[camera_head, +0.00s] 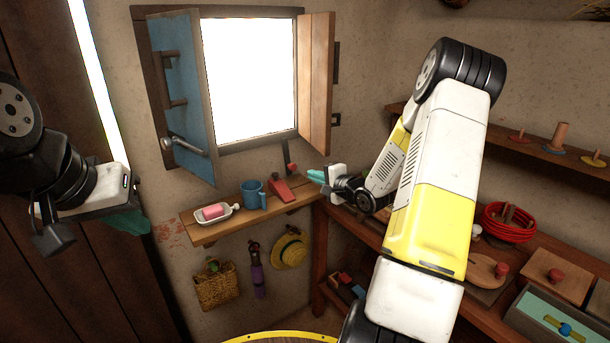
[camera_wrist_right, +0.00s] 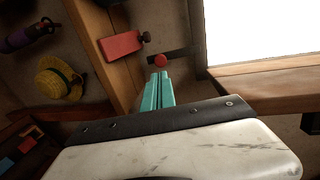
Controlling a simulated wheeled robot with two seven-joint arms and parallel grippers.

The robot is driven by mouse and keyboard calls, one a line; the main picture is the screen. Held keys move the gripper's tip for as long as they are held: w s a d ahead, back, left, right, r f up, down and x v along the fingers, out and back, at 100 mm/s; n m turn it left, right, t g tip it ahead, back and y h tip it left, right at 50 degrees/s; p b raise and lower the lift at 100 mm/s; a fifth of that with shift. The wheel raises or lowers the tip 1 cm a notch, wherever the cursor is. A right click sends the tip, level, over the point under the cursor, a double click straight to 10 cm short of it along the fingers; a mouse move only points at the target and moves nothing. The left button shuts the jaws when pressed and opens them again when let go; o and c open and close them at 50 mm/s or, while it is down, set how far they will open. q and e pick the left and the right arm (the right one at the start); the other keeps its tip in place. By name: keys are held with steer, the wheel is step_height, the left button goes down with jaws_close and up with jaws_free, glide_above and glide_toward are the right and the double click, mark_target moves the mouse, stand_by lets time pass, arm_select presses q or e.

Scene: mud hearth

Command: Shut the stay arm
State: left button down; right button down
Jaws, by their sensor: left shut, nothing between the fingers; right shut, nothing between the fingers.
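A dark bar with a red knob (camera_head: 292,168), which looks like the stay arm, is on the wall below the window's lower right corner. In the right wrist view the red knob (camera_wrist_right: 160,60) shows just beyond my fingertips, with the dark bar (camera_wrist_right: 178,53) beside it. My right gripper (camera_head: 317,176) is shut and empty, right of the knob; its teal fingers (camera_wrist_right: 158,90) lie together, and I cannot tell whether they touch the knob. My left gripper (camera_head: 128,222) is shut and empty at the left, far from the window, partly hidden by its own body.
A blue shutter (camera_head: 180,90) and a wooden shutter (camera_head: 317,80) stand open. The wall shelf (camera_head: 225,229) below holds a soap dish (camera_head: 212,214), a blue mug (camera_head: 252,193) and a red wedge (camera_head: 279,190). The right bench carries a red coil (camera_head: 507,223) and wooden lids.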

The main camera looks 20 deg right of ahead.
mark_target(294, 170)
steer(key=x, duration=0.9)
steer(key=shift+w, duration=0.1)
steer(key=shift+a+f, duration=0.1)
steer(key=shift+w+a+f+t, duration=0.1)
steer(key=shift+w+f+t, duration=0.3)
steer(key=shift+t, duration=0.1)
steer(key=shift+w+a+f, duration=0.15)
steer(key=shift+w+f, duration=0.2)
steer(key=shift+w, duration=0.15)
